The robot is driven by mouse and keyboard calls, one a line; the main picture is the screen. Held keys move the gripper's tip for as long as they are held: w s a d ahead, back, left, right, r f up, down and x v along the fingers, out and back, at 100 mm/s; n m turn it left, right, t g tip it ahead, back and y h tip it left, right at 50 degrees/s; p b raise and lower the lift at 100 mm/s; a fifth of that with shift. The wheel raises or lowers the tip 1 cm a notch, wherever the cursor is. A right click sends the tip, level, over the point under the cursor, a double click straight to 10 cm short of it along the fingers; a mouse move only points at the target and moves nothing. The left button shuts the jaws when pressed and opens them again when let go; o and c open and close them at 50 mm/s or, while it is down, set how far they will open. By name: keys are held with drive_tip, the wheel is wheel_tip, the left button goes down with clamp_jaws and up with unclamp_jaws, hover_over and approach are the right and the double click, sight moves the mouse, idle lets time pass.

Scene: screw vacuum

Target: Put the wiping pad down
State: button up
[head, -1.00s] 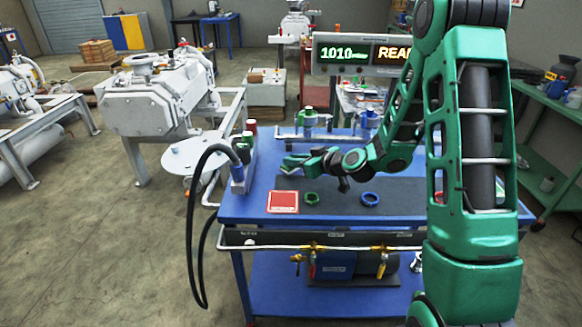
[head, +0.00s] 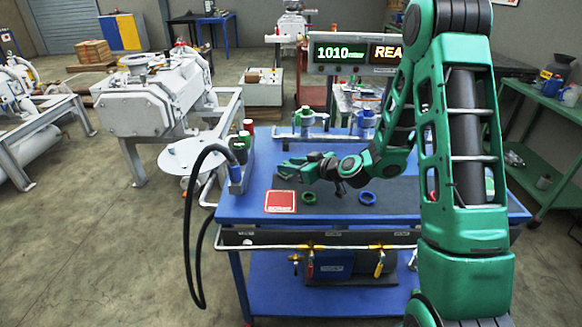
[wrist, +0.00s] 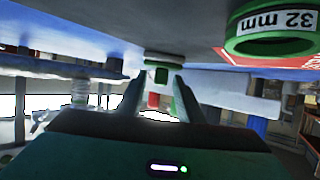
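My gripper (head: 281,168) is low over the blue bench, behind the red square. In the wrist view, which shows the bench upside down, the two fingers (wrist: 160,82) stand apart with a gap between them. A small piece with a pale band, a green rim and a green knob (wrist: 162,75) shows in line with that gap; it looks like the wiping pad. Its pale side is against or very near the bench surface. Clear space shows between the knob and each finger. The pad is not distinct in the head view.
A green ring (head: 308,198) marked 32 mm and a blue ring (head: 367,198) lie on the dark mat (head: 405,190). A red square (head: 280,202) lies at the front left. A hose fitting (head: 236,172) stands at the left edge; valve parts (head: 305,120) stand behind.

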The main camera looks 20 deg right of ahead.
drive_tip(key=v, duration=1)
drive_tip(key=shift+d, duration=0.1)
drive_tip(key=shift+s+d+r, duration=0.1)
drive_tip(key=shift+s+d, duration=0.1)
drive_tip(key=shift+s, duration=0.15)
drive_tip(key=shift+s+r, duration=0.1)
drive_tip(key=shift+s, duration=0.05)
drive_tip(key=shift+s+d+r, duration=0.15)
drive_tip(key=shift+s+r, duration=0.1)
drive_tip(key=shift+s, duration=0.1)
